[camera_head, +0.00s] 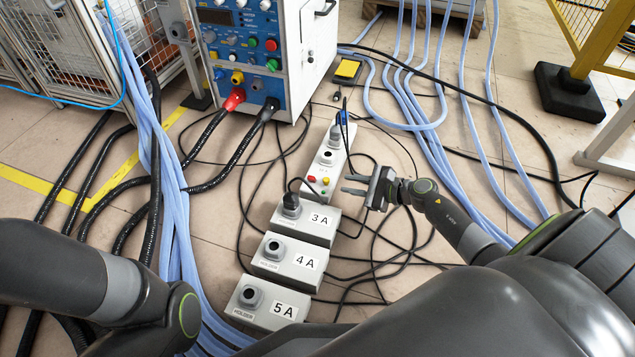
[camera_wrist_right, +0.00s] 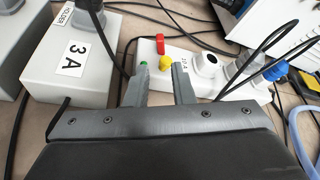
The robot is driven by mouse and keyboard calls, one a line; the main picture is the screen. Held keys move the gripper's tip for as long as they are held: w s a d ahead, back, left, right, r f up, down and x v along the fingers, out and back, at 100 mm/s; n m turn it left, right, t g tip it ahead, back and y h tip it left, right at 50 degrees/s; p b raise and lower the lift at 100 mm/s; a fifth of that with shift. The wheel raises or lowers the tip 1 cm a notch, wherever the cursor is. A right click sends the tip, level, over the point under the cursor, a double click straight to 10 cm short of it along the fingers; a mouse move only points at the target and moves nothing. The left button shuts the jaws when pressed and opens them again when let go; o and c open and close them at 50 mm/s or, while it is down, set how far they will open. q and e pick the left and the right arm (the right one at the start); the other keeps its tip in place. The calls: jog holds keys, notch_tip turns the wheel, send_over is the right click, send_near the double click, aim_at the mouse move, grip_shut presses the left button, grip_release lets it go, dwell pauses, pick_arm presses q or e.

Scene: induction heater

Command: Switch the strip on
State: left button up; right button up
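The white power strip (camera_head: 331,157) lies on the floor, running away behind the 3 A holder box (camera_head: 305,222). Its near end bears a red button (camera_head: 311,179) and a yellow button (camera_head: 326,181). In the right wrist view the red button (camera_wrist_right: 160,44), the yellow button (camera_wrist_right: 166,63) and a green button (camera_wrist_right: 143,65) show on the strip (camera_wrist_right: 205,88). My right gripper (camera_head: 348,185) is open and empty, just right of the buttons. In the wrist view its fingers (camera_wrist_right: 160,80) are apart, the left tip close to the green button; contact cannot be told. My left gripper is out of view.
The 4 A (camera_head: 289,262) and 5 A (camera_head: 268,303) holder boxes stand nearer. Plugs and black cables surround the strip. The blue-fronted heater cabinet (camera_head: 245,40) stands behind left, a yellow pedal (camera_head: 348,69) behind the strip. Light-blue hoses (camera_head: 430,135) run at right.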

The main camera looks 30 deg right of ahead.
aim_at(315, 179)
jog(key=b+x, duration=0.4)
jog(key=x, duration=0.6)
jog(key=shift+f, duration=0.15)
jog(key=shift+w+a+f, duration=0.1)
jog(key=shift+w+a, duration=0.15)
jog(key=shift+w, duration=0.3)
grip_shut()
